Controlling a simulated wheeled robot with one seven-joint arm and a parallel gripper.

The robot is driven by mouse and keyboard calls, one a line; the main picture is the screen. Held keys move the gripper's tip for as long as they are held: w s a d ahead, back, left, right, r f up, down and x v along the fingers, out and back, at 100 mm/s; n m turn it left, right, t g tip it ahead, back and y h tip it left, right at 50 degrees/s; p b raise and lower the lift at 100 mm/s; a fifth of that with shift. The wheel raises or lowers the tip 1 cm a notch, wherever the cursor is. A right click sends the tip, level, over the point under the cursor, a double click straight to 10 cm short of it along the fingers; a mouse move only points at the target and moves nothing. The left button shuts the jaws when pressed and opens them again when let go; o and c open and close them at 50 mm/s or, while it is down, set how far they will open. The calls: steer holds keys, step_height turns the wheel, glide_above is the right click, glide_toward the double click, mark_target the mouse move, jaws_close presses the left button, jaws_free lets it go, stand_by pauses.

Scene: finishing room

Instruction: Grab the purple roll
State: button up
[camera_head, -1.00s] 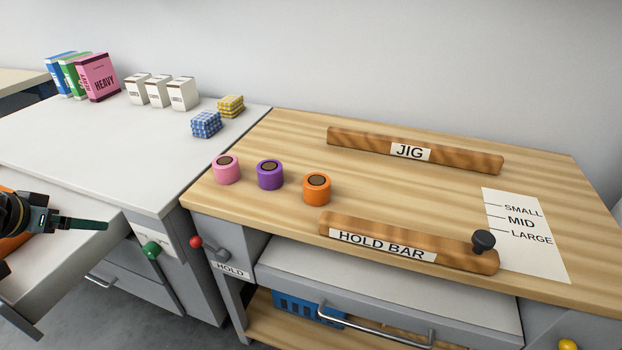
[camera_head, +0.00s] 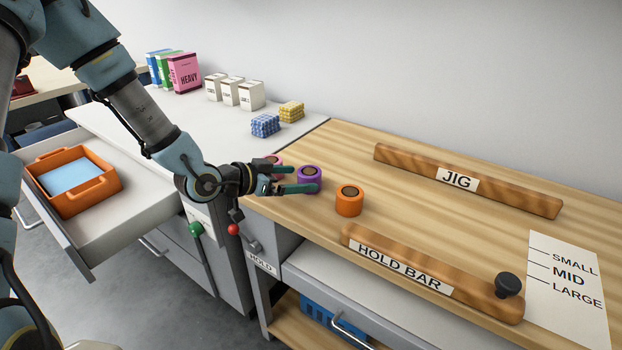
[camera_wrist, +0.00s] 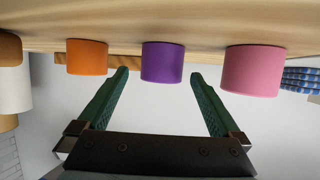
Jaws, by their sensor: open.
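The purple roll (camera_head: 309,178) stands upright on the wooden bench, between the pink roll (camera_head: 273,160) and the orange roll (camera_head: 349,201). My gripper (camera_head: 297,179) is at the purple roll, with its green fingers reaching toward it, and partly hides the pink roll. In the wrist view the picture is upside down. There the purple roll (camera_wrist: 162,62) shows between the open fingertips (camera_wrist: 158,75), with the orange roll (camera_wrist: 87,57) on the left and the pink roll (camera_wrist: 252,71) on the right. Gaps show between the fingers and the purple roll.
The wooden hold bar (camera_head: 430,272) with a black knob lies to the right, and the jig bar (camera_head: 467,181) lies behind. Blue and yellow checked blocks (camera_head: 265,125) sit on the white counter. An open drawer at left holds an orange tray (camera_head: 108,182).

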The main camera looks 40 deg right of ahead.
mark_target(309, 178)
steer(key=p+x, duration=0.1)
steer(key=x, duration=0.4)
steer(key=shift+w+a+f, duration=0.1)
steer(key=shift+c, duration=0.2)
steer(key=c, duration=1.3)
steer(key=shift+c, duration=0.2)
